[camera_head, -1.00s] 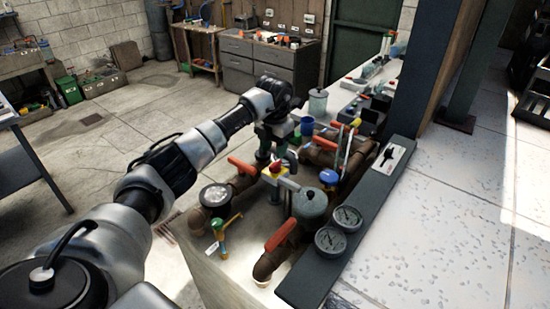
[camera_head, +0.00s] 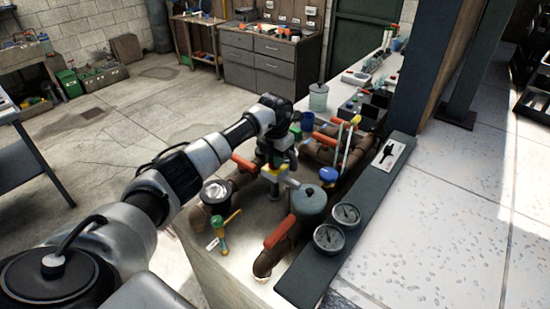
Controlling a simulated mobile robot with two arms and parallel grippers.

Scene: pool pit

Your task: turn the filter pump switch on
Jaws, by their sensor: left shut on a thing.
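My left gripper (camera_head: 274,168) reaches down over the pipework. A white plate with a black lever-like shape (camera_head: 393,153) lies on the grey strip to the right, apart from the gripper; I cannot tell which part is the filter pump switch. A grey-green canister (camera_head: 309,203) stands just right of the gripper. My right gripper is not in view.
Brown pipes carry a red handle (camera_head: 279,232) in front and another red handle (camera_head: 244,163) left of the gripper. Two round gauges (camera_head: 337,227) sit at the front right. A blue knob (camera_head: 328,174) is to the right. Bare tiled floor (camera_head: 440,230) lies beyond the strip.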

